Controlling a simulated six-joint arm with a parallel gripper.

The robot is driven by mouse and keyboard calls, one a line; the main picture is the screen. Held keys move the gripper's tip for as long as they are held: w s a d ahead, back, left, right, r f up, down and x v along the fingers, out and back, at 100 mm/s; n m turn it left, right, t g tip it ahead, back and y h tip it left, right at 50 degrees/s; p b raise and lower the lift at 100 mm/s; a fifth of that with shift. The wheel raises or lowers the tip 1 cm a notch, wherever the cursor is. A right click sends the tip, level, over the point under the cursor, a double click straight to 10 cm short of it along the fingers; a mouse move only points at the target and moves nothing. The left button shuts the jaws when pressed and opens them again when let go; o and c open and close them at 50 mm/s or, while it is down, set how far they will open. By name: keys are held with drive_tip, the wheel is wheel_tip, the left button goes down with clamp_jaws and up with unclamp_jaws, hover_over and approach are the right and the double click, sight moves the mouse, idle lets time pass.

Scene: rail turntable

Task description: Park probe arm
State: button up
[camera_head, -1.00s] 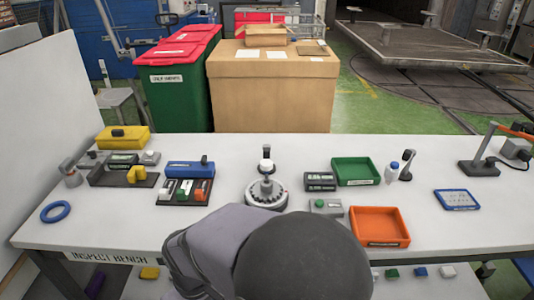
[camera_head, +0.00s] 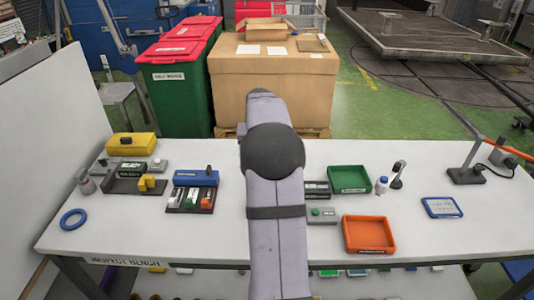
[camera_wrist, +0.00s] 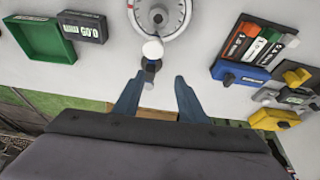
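In the wrist view, a round silver turntable device (camera_wrist: 158,14) with a graduated dial is at the top, cut off by the frame edge. A post with a white knob (camera_wrist: 152,50) stands at its near side, with a dark tip (camera_wrist: 150,68) beyond the knob. I cannot tell for sure which part is the probe arm. My gripper (camera_wrist: 157,78) is open, its two blue-grey fingers apart on either side of the dark tip's line, with nothing between them that I can see held. In the head view my own arm hides the device and my gripper.
A blue block (camera_head: 196,173), a yellow case (camera_head: 131,135) and a blue ring (camera_head: 84,214) are on the left.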

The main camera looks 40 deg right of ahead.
drive_tip(key=shift+w+d+f+p, duration=0.3)
drive_tip(key=shift+d+f+p, duration=0.35)
drive_tip(key=shift+f, duration=0.35)
drive_tip(key=shift+w+d+f+p, duration=0.3)
drive_tip(key=shift+d+f+p, duration=0.1)
drive_tip(key=shift+d+f, duration=0.5)
drive_tip(key=shift+w+d+f+p, duration=0.3)
drive_tip(key=shift+d+f+p, duration=0.3)
drive_tip(key=shift+f, duration=0.45)
drive_tip(key=shift+c, duration=0.4)
clamp_jaws()
